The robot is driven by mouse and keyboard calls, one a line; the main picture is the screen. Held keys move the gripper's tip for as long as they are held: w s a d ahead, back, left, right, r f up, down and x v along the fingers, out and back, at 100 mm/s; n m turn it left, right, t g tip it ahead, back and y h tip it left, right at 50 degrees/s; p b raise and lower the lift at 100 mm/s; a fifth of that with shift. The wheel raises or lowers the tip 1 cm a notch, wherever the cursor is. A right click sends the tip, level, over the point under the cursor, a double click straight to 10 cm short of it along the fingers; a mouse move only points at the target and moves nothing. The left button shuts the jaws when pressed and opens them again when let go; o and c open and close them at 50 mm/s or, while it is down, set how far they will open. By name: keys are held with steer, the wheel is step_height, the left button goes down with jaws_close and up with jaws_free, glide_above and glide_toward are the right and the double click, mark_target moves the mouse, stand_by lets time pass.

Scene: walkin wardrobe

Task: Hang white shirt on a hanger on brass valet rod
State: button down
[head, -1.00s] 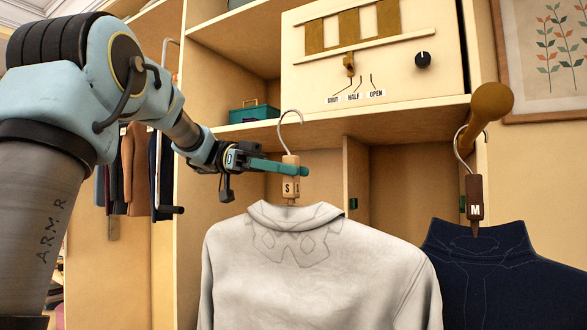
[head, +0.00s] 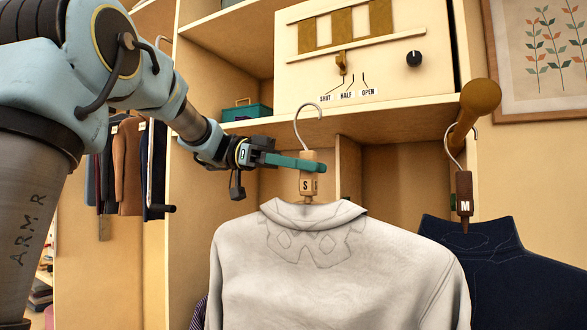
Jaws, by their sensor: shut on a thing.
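The white shirt (head: 335,265) hangs on a hanger (head: 311,112) with a wooden neck block marked S (head: 306,185). My gripper (head: 303,163) is shut on this block, coming from the left, with its teal fingers level. The hanger's hook stands upright above the fingers and touches nothing that I can see. The brass valet rod (head: 479,102) juts toward me at the right, its round end facing the camera. A navy garment (head: 500,270) hangs from it on a hanger with a dark block marked M (head: 464,193). The white shirt covers part of the navy garment's left side.
Behind stands a cream cabinet with a shelf edge (head: 380,115) and a panel with a lever (head: 342,62) and a dark knob (head: 414,58). A teal box (head: 246,112) sits on the shelf. Dark and brown clothes (head: 130,168) hang at the left.

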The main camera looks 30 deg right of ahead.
steer(key=r+x, duration=0.1)
steer(key=x, duration=2.3)
steer(key=shift+s+d+r, duration=0.35)
steer(key=shift+s+d, duration=0.05)
steer(key=shift+d, duration=0.05)
stand_by(0.5)
steer(key=shift+f, duration=0.35)
stand_by(0.6)
steer(key=c, duration=0.5)
jaws_free()
steer(key=shift+w, duration=0.1)
steer(key=b+v, duration=0.3)
steer(key=v, duration=0.6)
steer(key=shift+w+a+b, duration=0.15)
steer(key=shift+a+b, duration=0.05)
steer(key=shift+b, duration=0.1)
steer(key=shift+w+a+r, duration=0.15)
steer(key=shift+w+a, duration=0.25)
steer(key=shift+w, duration=0.05)
